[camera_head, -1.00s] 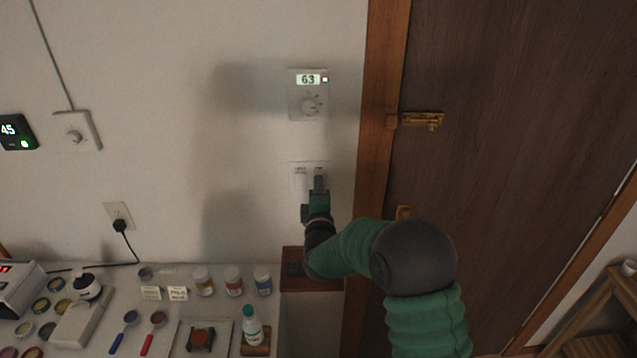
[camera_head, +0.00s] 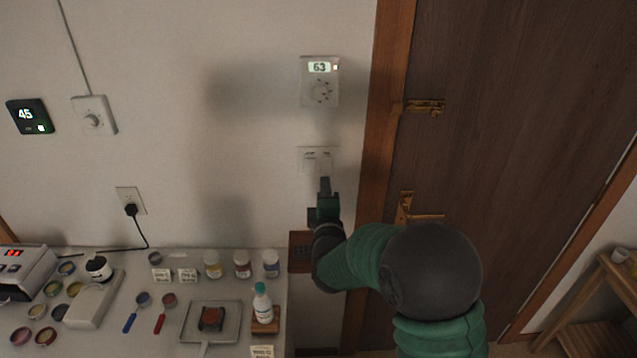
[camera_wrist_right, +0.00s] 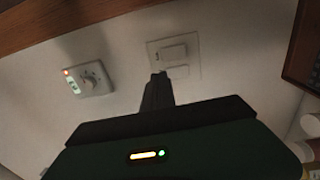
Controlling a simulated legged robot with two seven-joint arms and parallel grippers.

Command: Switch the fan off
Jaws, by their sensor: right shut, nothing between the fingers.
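A white switch plate (camera_head: 304,154) with two side-by-side rockers is on the wall left of the door frame. It also shows in the right wrist view (camera_wrist_right: 191,64). Small marks above the rockers are too small to read, so I cannot tell which one is the fan's. My right gripper (camera_head: 324,181) is shut and empty, its tip just at the lower part of the right rocker. In the right wrist view the shut fingertips (camera_wrist_right: 158,76) overlap the plate's edge; contact is unclear. No fan is visible. My left gripper is not in view.
A thermostat with a dial (camera_head: 320,82) reading 63 is above the plate. A wall dial (camera_head: 94,115) and a black display (camera_head: 30,116) reading 45 are at left. A cluttered table (camera_head: 180,258) stands below. A brown door (camera_head: 500,130) with brass hardware is at right.

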